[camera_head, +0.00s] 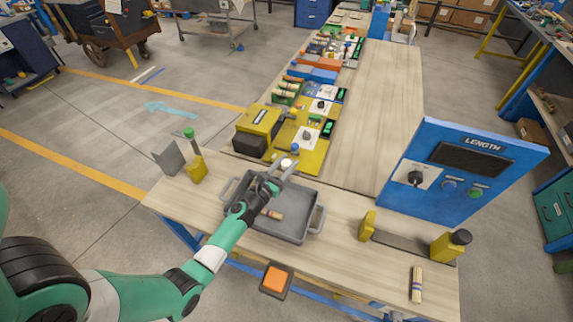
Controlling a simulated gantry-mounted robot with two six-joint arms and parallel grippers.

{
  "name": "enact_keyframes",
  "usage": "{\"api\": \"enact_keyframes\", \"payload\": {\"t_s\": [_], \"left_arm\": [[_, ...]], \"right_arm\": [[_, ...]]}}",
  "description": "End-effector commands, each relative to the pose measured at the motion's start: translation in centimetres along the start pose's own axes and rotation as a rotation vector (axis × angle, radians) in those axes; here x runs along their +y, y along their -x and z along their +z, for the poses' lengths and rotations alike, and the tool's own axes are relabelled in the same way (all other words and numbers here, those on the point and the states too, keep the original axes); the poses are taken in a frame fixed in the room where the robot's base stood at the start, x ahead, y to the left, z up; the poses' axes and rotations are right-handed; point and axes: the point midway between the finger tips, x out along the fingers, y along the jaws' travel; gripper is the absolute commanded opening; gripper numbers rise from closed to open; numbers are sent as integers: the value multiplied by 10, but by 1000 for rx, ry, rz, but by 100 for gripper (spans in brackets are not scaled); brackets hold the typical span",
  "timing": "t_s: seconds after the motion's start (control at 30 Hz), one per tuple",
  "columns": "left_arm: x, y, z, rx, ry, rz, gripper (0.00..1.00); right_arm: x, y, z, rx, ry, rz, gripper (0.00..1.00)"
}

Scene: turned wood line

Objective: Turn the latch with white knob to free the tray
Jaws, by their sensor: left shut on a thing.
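The grey tray (317,212) with side handles sits on the near wooden table. A turned wood piece (271,214) lies in it. The white knob (286,163) of the latch shows at the tray's far edge. My left gripper (284,168) reaches in from the lower left, over the tray, and is shut on the white knob. The rest of the latch is mostly hidden by the gripper, so its angle cannot be told. My right gripper is not in view.
A yellow machine (258,130) stands just behind the tray. A yellow holder with a green knob (195,165) stands at left. A blue LENGTH panel (460,165) and a yellow-ended gauge (400,243) are at right. An orange button (275,279) is at the front edge.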

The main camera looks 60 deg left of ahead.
Motion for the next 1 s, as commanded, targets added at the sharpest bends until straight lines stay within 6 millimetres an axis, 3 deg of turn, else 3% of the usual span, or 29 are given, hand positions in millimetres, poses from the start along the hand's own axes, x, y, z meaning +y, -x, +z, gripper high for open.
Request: {"api": "enact_keyframes", "payload": {"t_s": [0.1, 0.43, 0.47, 0.6, 1.0], "left_arm": [[-1, 0, -4, 0, -1, 54, 0], [1, 1, -1, 3, 1, 84, 0], [1, 1, -1, 3, 1, 84, 46], [1, 1, -1, 3, 1, 83, 71], [0, 10, 0, 3, 2, 82, 74]], "right_arm": [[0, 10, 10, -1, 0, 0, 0], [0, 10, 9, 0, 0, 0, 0], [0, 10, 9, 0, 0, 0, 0], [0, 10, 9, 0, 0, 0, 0], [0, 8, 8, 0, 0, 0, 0]]}}
